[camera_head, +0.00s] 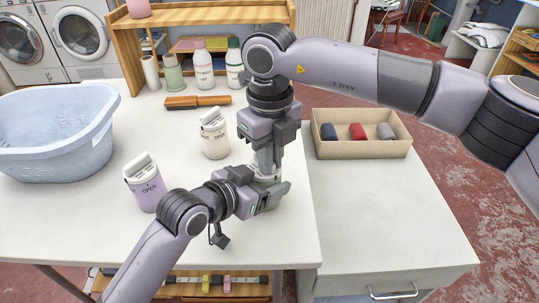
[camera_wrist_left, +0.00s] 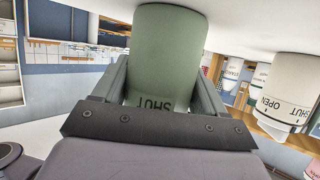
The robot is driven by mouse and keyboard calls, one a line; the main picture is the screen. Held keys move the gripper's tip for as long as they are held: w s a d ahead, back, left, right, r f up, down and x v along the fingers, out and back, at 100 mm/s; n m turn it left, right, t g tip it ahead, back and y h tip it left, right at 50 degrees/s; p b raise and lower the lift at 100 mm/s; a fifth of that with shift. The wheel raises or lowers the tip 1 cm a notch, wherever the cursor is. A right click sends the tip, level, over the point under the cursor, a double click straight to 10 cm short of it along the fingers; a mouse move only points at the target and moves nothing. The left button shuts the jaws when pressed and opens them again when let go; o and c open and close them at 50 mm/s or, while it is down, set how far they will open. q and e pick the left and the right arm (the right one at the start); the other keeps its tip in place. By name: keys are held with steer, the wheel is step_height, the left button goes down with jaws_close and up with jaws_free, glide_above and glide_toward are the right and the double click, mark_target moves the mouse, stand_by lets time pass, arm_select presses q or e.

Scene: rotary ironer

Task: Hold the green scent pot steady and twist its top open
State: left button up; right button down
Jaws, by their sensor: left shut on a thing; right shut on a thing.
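The green scent pot (camera_head: 270,206) stands on the white table, mostly hidden behind my grippers. My left gripper (camera_head: 266,187) comes in from the left and is shut around its body. In the left wrist view the green body (camera_wrist_left: 168,55) sits between the two fingers, with the word SHUT upside down near the palm. My right gripper (camera_head: 266,158) points straight down from above and is shut on the pot's pale top (camera_head: 265,171). How far the top is turned cannot be seen.
A white pot (camera_head: 215,142) and a lavender pot (camera_head: 148,192), both marked OPEN, stand to the left. A box of rolled cloths (camera_head: 360,149) lies right.

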steer(key=c, duration=1.1)
jaws_free()
steer(key=shift+c, duration=0.2)
step_height(320, 180, up, 12)
arm_select(q)
steer(key=o, duration=1.2)
